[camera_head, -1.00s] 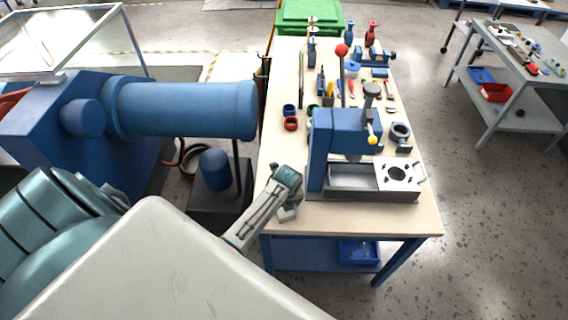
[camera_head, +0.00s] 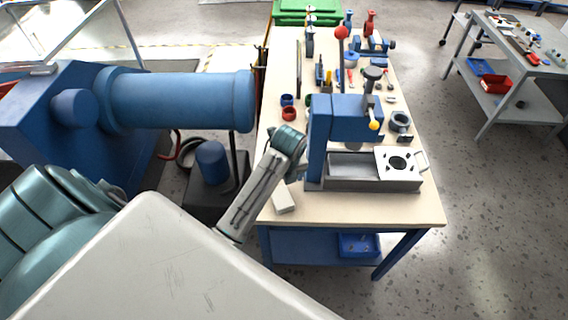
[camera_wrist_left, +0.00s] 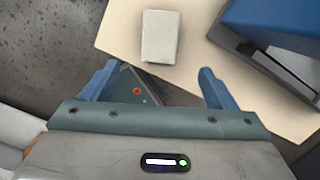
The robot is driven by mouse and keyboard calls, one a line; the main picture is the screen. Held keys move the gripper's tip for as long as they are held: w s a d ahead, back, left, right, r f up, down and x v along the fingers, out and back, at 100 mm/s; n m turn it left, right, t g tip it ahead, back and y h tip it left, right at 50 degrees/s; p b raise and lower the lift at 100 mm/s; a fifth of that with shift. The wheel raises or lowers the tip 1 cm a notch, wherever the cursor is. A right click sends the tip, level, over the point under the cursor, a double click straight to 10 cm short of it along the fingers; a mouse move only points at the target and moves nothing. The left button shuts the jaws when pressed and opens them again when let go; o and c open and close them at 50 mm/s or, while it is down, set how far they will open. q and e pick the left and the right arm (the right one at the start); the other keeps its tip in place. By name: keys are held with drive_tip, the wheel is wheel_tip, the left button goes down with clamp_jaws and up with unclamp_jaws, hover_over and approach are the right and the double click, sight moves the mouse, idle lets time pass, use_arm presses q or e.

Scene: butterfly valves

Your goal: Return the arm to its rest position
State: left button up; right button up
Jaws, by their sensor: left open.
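My left arm (camera_head: 250,195) reaches up from the lower left to the left edge of the workbench (camera_head: 345,210). Its teal joint (camera_head: 288,140) is beside the blue press. In the left wrist view my left gripper (camera_wrist_left: 158,68) is open, with nothing between its two blue fingers. A pale block (camera_wrist_left: 160,37) lies on the bench beyond the fingertips, apart from them; it also shows in the head view (camera_head: 284,201). The gripper's fingers cannot be made out in the head view. My right gripper is not in view.
The blue press (camera_head: 345,120) with a red-knobbed lever stands close to the right of my arm. A large blue cylindrical machine (camera_head: 180,100) stands at the left. Red and blue rings (camera_head: 289,114) and tools lie farther back. The bench's front strip is mostly clear.

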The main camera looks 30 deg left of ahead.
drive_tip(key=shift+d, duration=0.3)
use_arm(q)
drive_tip(key=s+d+r+n+t, duration=0.1)
drive_tip(key=s+r+n, duration=0.1)
drive_tip(key=s+n, duration=0.95)
drive_tip(key=s+d+r+n+t, duration=0.1)
drive_tip(key=s+n+t, duration=0.1)
drive_tip(key=s+n, duration=1)
wheel_tip(320, 180, down, 38)
drive_tip(key=a+r+n+g+b, duration=0.1)
drive_tip(key=a+g+b, duration=0.15)
drive_tip(key=b, duration=0.35)
drive_tip(key=s+f+b, duration=0.2)
drive_tip(key=s+f, duration=0.6)
drive_tip(key=f, duration=0.3)
drive_tip(key=s+a+f+b, duration=0.1)
drive_tip(key=s+f+b, duration=0.2)
drive_tip(key=s+f, duration=0.6)
wheel_tip(320, 180, down, 3)
drive_tip(key=shift+h, duration=0.3)
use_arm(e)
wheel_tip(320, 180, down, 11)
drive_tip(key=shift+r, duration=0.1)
